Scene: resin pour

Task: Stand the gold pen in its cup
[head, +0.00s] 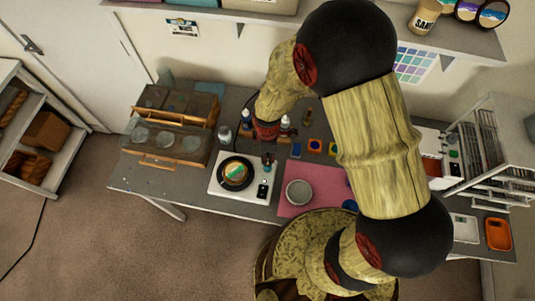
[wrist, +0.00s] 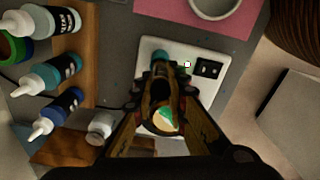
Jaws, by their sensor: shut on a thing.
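My gripper (wrist: 160,72) reaches down over the white hotplate-like unit (head: 219,188), its fingers close together at the middle of the wrist view. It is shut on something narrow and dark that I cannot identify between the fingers. I cannot make out the gold pen clearly in either view. A small dark pot (head: 307,118) at the back of the table could be its cup, but it is too small to tell. In the head view my wrist hides most of the fingers.
A small teal-topped thing (head: 268,158) is at the unit's corner, close to the fingertips. A black round plate (head: 226,184) carries a coloured disc. A grey bowl (head: 299,192) stands on the pink mat (head: 292,211). Dropper bottles (wrist: 50,75) and a glass jar (wrist: 101,125) stand nearby.

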